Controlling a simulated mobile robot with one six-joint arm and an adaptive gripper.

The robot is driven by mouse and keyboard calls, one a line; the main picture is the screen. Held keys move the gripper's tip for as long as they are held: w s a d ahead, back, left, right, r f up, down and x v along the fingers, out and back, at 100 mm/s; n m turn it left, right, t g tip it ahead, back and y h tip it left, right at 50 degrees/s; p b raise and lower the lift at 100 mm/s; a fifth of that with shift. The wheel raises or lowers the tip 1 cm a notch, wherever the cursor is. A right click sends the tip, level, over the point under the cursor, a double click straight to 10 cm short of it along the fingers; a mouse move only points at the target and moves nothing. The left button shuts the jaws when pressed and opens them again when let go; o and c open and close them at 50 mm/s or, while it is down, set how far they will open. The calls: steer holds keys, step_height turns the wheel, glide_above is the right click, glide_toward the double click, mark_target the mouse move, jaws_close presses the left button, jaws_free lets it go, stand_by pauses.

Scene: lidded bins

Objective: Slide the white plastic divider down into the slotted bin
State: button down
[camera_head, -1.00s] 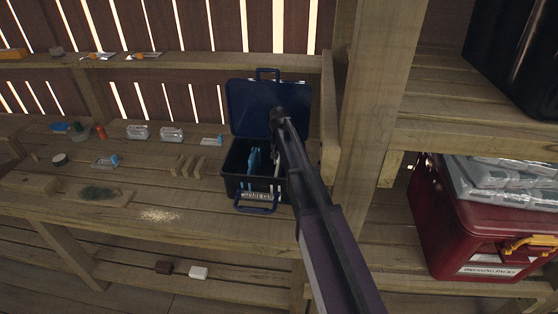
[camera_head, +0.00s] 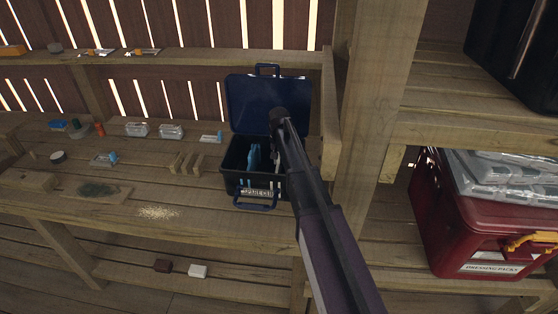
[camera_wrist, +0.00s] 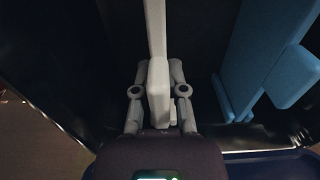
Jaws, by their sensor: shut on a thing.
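The slotted bin (camera_head: 233,188) is a dark box on the workbench with its blue lid (camera_head: 252,104) raised at the back. A blue divider (camera_head: 254,158) stands inside it, also in the wrist view (camera_wrist: 262,55). My gripper (camera_wrist: 158,92) is shut on the white divider (camera_wrist: 157,75) and reaches into the bin's right part. In the wrist view the white divider is seen nearly edge-on between the fingers, left of the blue one. In the head view my arm hides much of it. I cannot tell whether its lower edge sits in a slot.
A wooden post (camera_head: 368,110) stands close right of my arm. A red bin (camera_head: 430,235) with packets sits beyond it. Small wooden blocks (camera_head: 187,163) and clear packs (camera_head: 171,131) lie left of the slotted bin.

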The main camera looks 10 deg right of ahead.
steer(key=shift+f+b, duration=0.6)
steer(key=shift+f, duration=0.05)
steer(key=c, duration=0.6)
jaws_free()
steer(key=shift+r, duration=0.2)
step_height(320, 180, up, 16)
steer(key=p, duration=1.6)
steer(key=shift+f, duration=0.2)
steer(key=shift+s, duration=0.1)
